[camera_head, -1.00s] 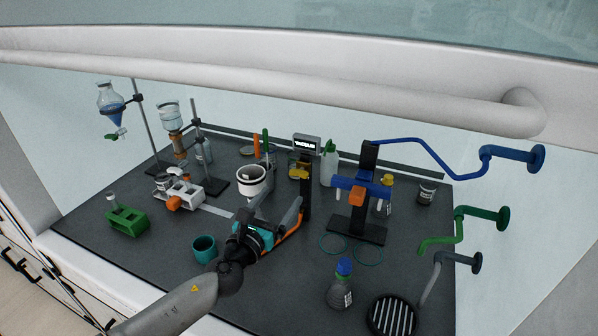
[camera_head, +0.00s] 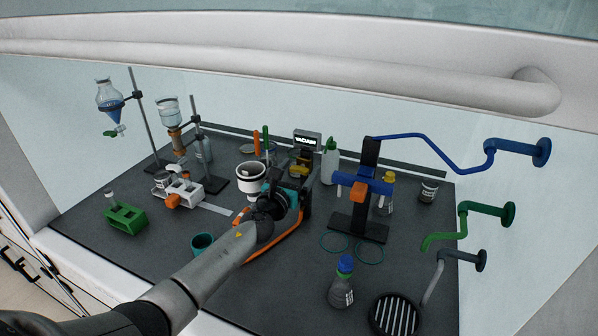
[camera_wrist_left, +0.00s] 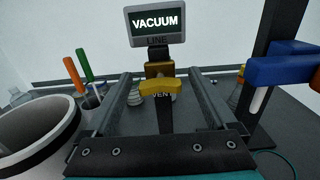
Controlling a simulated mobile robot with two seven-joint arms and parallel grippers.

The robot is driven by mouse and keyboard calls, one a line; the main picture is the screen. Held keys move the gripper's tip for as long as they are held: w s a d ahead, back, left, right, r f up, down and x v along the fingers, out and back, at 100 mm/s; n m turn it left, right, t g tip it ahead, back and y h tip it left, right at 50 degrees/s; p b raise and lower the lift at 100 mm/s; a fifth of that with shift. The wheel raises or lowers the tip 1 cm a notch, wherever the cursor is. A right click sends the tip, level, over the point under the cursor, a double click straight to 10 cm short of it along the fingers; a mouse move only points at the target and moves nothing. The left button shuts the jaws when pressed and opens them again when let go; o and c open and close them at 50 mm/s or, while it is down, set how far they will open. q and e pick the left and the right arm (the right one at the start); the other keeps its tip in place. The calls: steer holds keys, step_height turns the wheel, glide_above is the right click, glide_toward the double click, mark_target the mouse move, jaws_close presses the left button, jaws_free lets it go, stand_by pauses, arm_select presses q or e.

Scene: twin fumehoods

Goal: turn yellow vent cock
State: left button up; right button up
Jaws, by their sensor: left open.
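The yellow vent cock (camera_wrist_left: 157,88) sits on a dark post marked VENT, below a sign reading VACUUM (camera_wrist_left: 156,22). In the wrist view its yellow handle lies across the gap between my left gripper's two fingers (camera_wrist_left: 160,78), which are open and apart. I cannot tell whether a finger touches it. In the head view the yellow cock (camera_head: 302,170) shows just beyond my left gripper (camera_head: 302,184), which partly hides the post. My right gripper is not in view.
A white-rimmed cup (camera_head: 250,178) stands close to the left of my gripper. A blue-armed stand (camera_head: 362,188) is to the right, with a capped flask (camera_head: 342,285) in front. A white bottle (camera_head: 329,163) is behind. An orange hose (camera_head: 275,246) runs beside my arm.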

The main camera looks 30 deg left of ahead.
arm_select(q)
steer(key=c, duration=1.4)
